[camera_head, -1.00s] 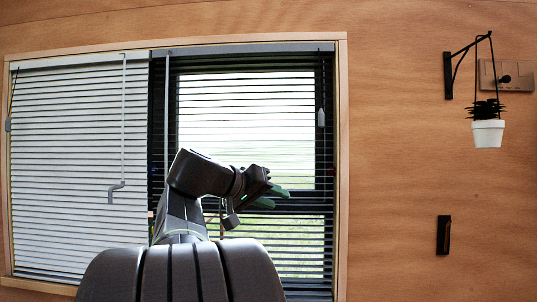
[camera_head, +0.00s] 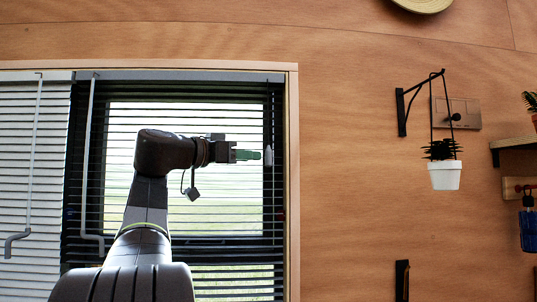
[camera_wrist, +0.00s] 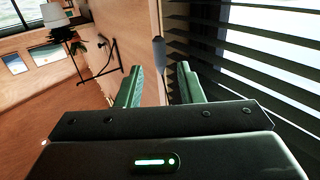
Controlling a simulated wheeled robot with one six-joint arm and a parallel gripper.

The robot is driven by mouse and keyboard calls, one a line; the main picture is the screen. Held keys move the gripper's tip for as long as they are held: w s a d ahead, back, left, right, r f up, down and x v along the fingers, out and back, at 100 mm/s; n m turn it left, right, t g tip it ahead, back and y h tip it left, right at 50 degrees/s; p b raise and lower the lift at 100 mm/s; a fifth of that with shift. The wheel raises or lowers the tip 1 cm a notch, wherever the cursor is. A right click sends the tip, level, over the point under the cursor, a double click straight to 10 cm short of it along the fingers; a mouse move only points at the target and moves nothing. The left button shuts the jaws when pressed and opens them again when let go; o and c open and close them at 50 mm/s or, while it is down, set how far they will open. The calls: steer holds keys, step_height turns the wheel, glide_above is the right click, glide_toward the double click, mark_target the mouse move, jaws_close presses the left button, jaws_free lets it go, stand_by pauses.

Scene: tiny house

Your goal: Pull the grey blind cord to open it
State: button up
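The grey blind cord ends in a grey tassel (camera_head: 268,157), hanging at the right side of the dark blind (camera_head: 230,118). In the wrist view the tassel (camera_wrist: 159,50) hangs in line with the gap between my fingertips; I cannot tell whether it is past the tips or between them. My gripper (camera_head: 258,155) points right at about the tassel's height. The wrist view shows my gripper (camera_wrist: 158,72) open, with its two green fingers apart and nothing clamped. The blind's slats show bright window light between them.
A white blind (camera_head: 25,150) covers the left. Grey cranked rods (camera_head: 88,160) hang by the blinds. The wooden window frame (camera_head: 293,180) edges the opening. A hanging white pot (camera_head: 444,175) and a black bracket (camera_head: 402,105) are on the wall to the right.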

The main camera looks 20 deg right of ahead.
mark_target(266, 158)
steer(key=p+x, duration=0.2)
steer(key=x, duration=0.5)
steer(key=shift+d, duration=0.2)
steer(key=shift+c, duration=0.4)
jaws_close()
